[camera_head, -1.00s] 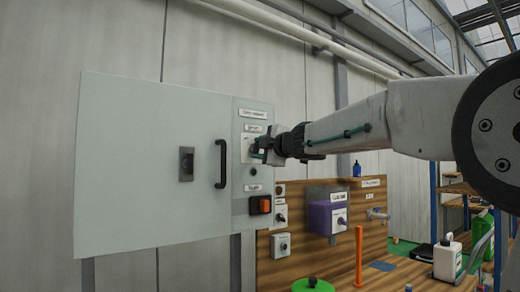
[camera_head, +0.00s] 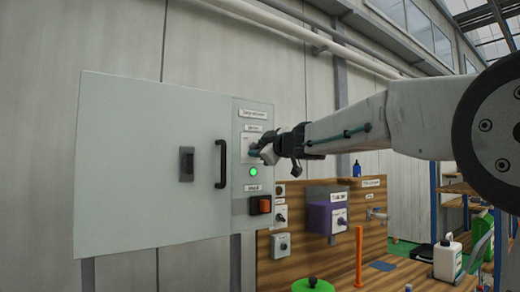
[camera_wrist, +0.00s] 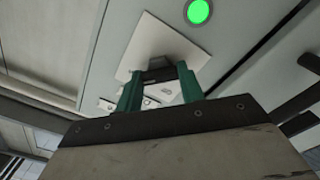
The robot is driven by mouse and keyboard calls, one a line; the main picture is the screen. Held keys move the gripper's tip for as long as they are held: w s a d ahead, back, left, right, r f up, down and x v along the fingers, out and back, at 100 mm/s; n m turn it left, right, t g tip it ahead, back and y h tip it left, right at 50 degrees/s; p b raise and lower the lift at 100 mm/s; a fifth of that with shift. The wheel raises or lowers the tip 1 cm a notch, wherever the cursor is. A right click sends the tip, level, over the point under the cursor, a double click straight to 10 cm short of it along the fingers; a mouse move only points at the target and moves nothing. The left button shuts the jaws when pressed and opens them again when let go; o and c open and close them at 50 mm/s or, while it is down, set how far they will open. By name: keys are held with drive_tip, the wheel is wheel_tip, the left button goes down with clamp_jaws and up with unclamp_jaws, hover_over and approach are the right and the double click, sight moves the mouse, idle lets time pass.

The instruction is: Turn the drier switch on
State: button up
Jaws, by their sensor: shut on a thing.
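The drier switch is a dark knob (camera_wrist: 170,62) on a white plate (camera_wrist: 146,36), which also shows on the right strip of the grey cabinet in the head view (camera_head: 247,142). My gripper (camera_head: 262,151) reaches it from the right. In the wrist view, its teal fingers (camera_wrist: 158,84) are shut on the knob, one on each side, and partly hide it. A round lamp below the switch (camera_head: 253,171) glows green and also shows in the wrist view (camera_wrist: 199,11).
The grey cabinet door (camera_head: 145,165) has a black handle (camera_head: 221,164). An orange-red switch (camera_head: 265,205) sits below the lamp. A purple box (camera_head: 322,217) and a grey switch box (camera_head: 280,245) are on the wooden board. An orange post (camera_head: 359,258) stands in front.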

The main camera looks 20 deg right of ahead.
drive_tip(key=shift+f, duration=0.1)
idle(0.3)
drive_tip(key=o, duration=1)
drive_tip(key=v, duration=0.7)
drive_tip(key=shift+s, duration=0.35)
drive_tip(key=shift+d, duration=0.15)
